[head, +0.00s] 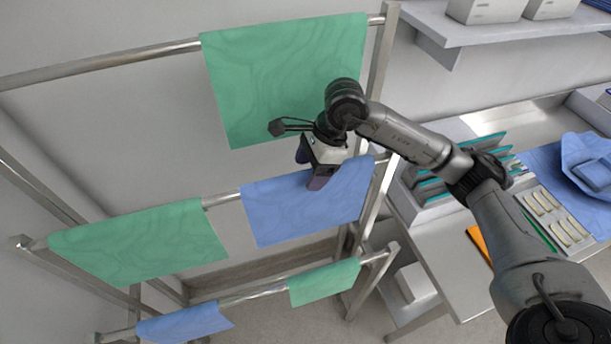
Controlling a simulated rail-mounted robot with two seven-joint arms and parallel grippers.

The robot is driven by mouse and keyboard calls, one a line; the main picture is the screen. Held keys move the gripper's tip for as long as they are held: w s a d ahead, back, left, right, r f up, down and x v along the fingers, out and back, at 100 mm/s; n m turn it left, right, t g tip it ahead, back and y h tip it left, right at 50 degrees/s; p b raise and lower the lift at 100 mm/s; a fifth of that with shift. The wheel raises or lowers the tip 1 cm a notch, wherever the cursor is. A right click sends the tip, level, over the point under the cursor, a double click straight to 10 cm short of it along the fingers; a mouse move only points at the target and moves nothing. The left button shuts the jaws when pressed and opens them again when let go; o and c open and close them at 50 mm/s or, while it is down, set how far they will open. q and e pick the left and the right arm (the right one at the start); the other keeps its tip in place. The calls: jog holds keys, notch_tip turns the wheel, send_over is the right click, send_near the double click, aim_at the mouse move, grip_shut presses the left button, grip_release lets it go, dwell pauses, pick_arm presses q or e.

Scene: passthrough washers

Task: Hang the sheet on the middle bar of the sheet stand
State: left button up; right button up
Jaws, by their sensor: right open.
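The sheet stand (382,60) is a metal frame with bars at several heights. A blue sheet (290,213) hangs over the right part of the middle bar (222,199). A green sheet (140,242) hangs over the left part of the same bar. My right gripper (316,178) is open, at the upper edge of the blue sheet, with its fingers overlapping the sheet in the picture. I cannot tell whether it touches the sheet. My left gripper is not in view.
A large green sheet (270,85) hangs on the top bar (110,63). The lowest bar (255,294) holds a blue sheet (185,324) and a green sheet (325,283). A steel table (418,246) with trays and folded blue cloth (585,160) stands right, below a shelf (500,28).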

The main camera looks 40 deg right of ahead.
jog(key=v, duration=1)
jog(key=shift+d+r+b, duration=0.2)
jog(key=shift+r+b, duration=0.15)
jog(key=shift+s+a, duration=0.1)
